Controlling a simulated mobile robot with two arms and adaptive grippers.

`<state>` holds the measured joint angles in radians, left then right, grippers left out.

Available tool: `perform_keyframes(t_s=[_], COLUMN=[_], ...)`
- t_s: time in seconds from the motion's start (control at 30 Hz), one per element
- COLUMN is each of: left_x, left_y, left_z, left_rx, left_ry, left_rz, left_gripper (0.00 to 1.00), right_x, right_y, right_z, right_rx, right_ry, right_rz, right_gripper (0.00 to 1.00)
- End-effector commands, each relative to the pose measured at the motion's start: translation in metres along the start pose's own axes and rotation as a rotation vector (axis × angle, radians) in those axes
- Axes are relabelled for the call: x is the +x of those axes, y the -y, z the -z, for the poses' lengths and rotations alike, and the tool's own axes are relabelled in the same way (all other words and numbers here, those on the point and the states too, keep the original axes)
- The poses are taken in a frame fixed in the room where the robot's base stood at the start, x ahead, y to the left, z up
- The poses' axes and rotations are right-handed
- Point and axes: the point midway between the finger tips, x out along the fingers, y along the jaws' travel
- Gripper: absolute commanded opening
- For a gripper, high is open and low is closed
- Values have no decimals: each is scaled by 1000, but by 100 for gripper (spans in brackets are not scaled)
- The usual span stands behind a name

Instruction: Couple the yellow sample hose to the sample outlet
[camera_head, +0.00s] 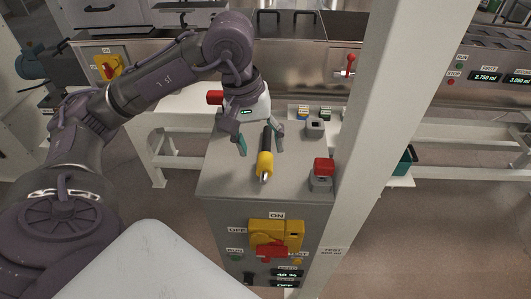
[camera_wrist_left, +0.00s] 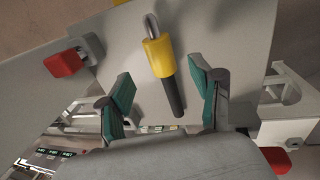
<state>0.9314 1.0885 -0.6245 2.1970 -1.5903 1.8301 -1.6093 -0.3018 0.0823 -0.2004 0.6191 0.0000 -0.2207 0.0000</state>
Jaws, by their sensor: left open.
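The yellow sample hose end (camera_head: 265,164), with a black grip and a metal tip, lies on the grey cabinet top (camera_head: 222,179). In the left wrist view the yellow hose end (camera_wrist_left: 160,57) shows with its metal tip pointing up and its black part between the fingers. My left gripper (camera_head: 261,146) is open above the hose end, one finger on either side of it. It also shows open in the left wrist view (camera_wrist_left: 163,95). I cannot tell which fitting is the sample outlet. My right gripper is not in view.
A grey block with a red top (camera_head: 321,175) stands at the cabinet's right edge, and a grey socket block (camera_head: 315,128) behind it. A yellow and red switch (camera_head: 275,236) is on the cabinet front. A white post (camera_head: 372,130) rises at the right.

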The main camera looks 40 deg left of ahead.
Motion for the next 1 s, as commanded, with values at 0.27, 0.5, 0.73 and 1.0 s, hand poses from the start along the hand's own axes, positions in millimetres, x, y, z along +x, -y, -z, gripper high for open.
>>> perform_keyframes(t_s=[0.27, 0.5, 0.73, 1.0], left_x=[38, 48, 48, 48], left_y=[3, 2, 2, 2], left_z=[0, 1, 1, 1], left_rx=[-2, -1, -1, -1], left_ry=[5, 0, 1, 1], left_rz=[3, 0, 0, 0], left_gripper=[65, 65, 43, 0], right_x=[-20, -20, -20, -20], right_y=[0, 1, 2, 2], right_z=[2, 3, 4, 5], right_rx=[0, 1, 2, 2], right_ry=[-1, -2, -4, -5], right_rz=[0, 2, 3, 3], right_gripper=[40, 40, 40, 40])
